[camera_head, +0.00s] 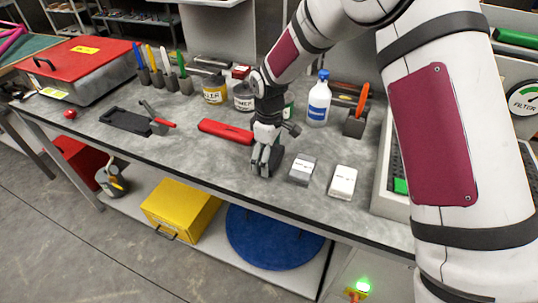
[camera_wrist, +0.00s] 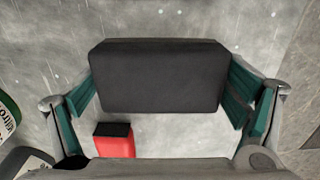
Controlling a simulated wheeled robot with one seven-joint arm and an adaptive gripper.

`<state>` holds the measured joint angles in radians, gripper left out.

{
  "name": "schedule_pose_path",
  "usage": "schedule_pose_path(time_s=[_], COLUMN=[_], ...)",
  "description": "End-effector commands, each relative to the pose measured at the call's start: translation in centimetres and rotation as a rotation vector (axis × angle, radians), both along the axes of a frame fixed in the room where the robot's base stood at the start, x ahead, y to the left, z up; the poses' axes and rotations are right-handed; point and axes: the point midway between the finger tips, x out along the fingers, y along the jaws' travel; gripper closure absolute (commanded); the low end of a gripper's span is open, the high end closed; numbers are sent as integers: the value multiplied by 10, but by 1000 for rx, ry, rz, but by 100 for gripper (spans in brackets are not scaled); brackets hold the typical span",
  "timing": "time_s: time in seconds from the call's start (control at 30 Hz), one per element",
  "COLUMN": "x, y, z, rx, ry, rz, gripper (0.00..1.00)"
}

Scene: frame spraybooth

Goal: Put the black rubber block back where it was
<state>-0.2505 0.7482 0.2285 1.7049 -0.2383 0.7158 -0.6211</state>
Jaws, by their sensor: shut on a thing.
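The black rubber block (camera_wrist: 158,76) lies between the two fingers of my gripper (camera_wrist: 160,95) in the wrist view, with a finger pad against each end. My gripper is shut on it. In the head view my gripper (camera_head: 265,163) points down at the grey worktop (camera_head: 215,165), near its front edge. The block is mostly hidden by the fingers there, and I cannot tell whether it touches the worktop.
A red bar-shaped item (camera_head: 226,131) lies left of my gripper. A grey-and-white block (camera_head: 302,169) and a white block (camera_head: 343,182) lie to the right. Cans and a blue-and-white bottle (camera_head: 319,101) stand behind. A black tray (camera_head: 126,121) lies farther left.

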Motion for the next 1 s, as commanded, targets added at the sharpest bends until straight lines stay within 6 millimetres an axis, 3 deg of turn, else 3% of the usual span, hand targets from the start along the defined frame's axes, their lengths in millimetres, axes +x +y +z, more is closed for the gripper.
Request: schedule_pose_path(time_s=[0.3,0.33,0.37,0.77,1.0], x=[0,0,0,0,2], y=[0,0,0,0,1], z=[-3,-3,-3,0,31], rx=[0,0,0,1,1], ry=[-1,0,0,-1,-5], rz=[1,1,1,0,1], gripper=[35,6,0,0,0])
